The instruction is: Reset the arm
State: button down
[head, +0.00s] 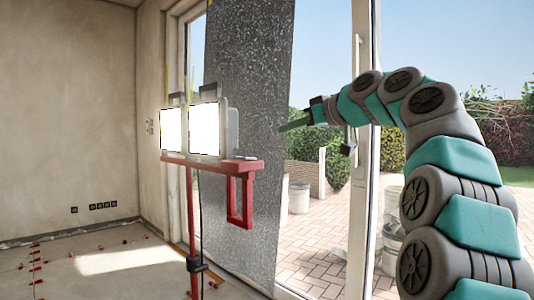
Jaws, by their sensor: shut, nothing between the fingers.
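My arm, teal and grey, rises at the right of the head view and bends over to the left. My gripper (296,124) is at its end, high up in front of the glass door and the grey speckled panel. Its fingers look together, with nothing held between them. The gripper appears small and seen from the side, so its details are hard to make out.
A red stand (193,220) with two bright work lamps (206,128) stands left of the gripper. A grey speckled panel (248,90) hangs behind it. Small red tile levelling pieces (36,268) dot the floor at left. Buckets (392,205) stand outside the glass door.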

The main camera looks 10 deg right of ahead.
jog(key=shift+f, duration=0.1)
jog(key=s+a+f+m+g+h, duration=0.15)
jog(key=s+a+f, duration=0.25)
jog(key=f, duration=0.5)
jog(key=s+a+f+m+g, duration=0.1)
jog(key=s+a+f+g, duration=0.25)
jog(key=f, duration=0.55)
jog(key=s+a+f+m+g+h, duration=0.1)
jog(key=s+a+f+g, duration=0.1)
jog(key=s+a+f, duration=0.45)
jog(key=s+d+f+m+g+h, duration=0.1)
jog(key=s+d+f+g+h, duration=0.1)
jog(key=s+f, duration=1.2)
jog(key=s+d+f+m+g+h, duration=0.2)
jog(key=s+f+g, duration=0.4)
jog(key=s+f, duration=0.8)
jog(key=shift+s+d+f+h, duration=0.2)
jog(key=shift+s+d+h, duration=0.35)
jog(key=shift+s+d, duration=0.6)
jog(key=shift+w+d, duration=0.1)
jog(key=shift+w, duration=0.05)
